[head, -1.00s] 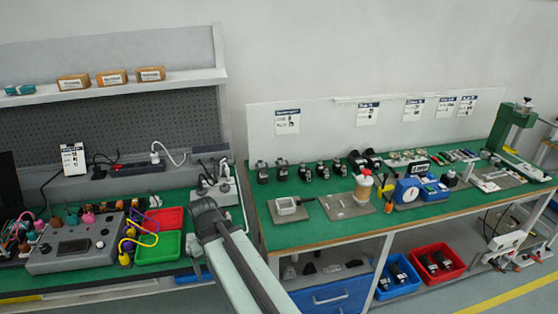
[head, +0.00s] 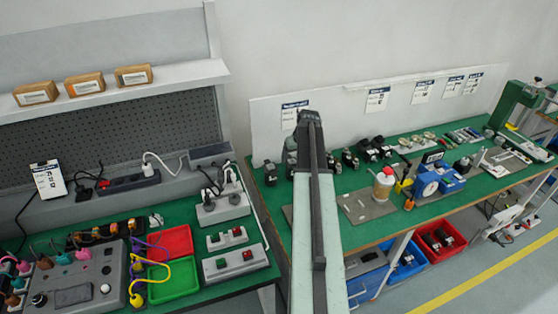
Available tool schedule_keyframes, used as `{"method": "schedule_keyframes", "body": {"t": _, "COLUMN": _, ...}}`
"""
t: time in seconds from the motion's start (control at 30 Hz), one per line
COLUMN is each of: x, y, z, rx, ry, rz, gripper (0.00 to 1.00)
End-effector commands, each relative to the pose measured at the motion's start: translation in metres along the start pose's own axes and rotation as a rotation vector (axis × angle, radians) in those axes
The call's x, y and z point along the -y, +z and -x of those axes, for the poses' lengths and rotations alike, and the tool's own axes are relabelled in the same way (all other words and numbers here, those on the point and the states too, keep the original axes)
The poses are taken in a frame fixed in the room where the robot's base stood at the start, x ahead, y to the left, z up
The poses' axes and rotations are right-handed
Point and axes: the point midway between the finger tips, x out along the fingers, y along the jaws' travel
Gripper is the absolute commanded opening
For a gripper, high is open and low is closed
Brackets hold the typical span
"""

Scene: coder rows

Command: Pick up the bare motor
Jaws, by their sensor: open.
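Several small dark motor-like units stand along the back of the right bench's green top. One (head: 270,173) is left of my arm, and another (head: 350,160) is to its right. I cannot tell which is the bare motor. More dark units (head: 438,238) lie in the red bin below the bench. My arm rises through the middle of the head view, and its dark far end overlaps the back panel. My gripper's jaws do not show; the arm hides the part of the bench behind it.
A cup-like container (head: 383,182), a blue device (head: 437,182) and a green press (head: 517,102) stand on the right bench (head: 370,235). The left bench holds a red tray (head: 170,242), a green tray (head: 173,282) and grey control boxes (head: 236,262). A floor gap separates the benches.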

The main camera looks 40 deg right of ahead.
Motion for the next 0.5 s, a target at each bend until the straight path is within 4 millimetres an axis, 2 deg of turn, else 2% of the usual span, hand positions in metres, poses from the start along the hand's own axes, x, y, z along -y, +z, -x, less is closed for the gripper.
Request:
{"method": "schedule_keyframes", "body": {"t": 0.03, "x": -0.011, "y": -0.002, "z": 0.002, "rx": -0.006, "ry": 0.005, "rz": -0.006, "gripper": 0.8}}
{"method": "schedule_keyframes", "body": {"t": 0.1, "x": -0.017, "y": -0.002, "z": 0.002, "rx": -0.011, "ry": 0.008, "rz": -0.009, "gripper": 0.8}}
{"method": "schedule_keyframes", "body": {"t": 0.23, "x": -0.016, "y": -0.001, "z": -0.003, "rx": -0.011, "ry": 0.007, "rz": -0.007, "gripper": 0.8}}
{"method": "schedule_keyframes", "body": {"t": 0.4, "x": -0.014, "y": -0.001, "z": -0.026, "rx": -0.011, "ry": 0.007, "rz": -0.005, "gripper": 0.8}}
{"method": "schedule_keyframes", "body": {"t": 0.5, "x": -0.013, "y": -0.002, "z": -0.027, "rx": -0.01, "ry": 0.006, "rz": -0.004, "gripper": 0.8}}
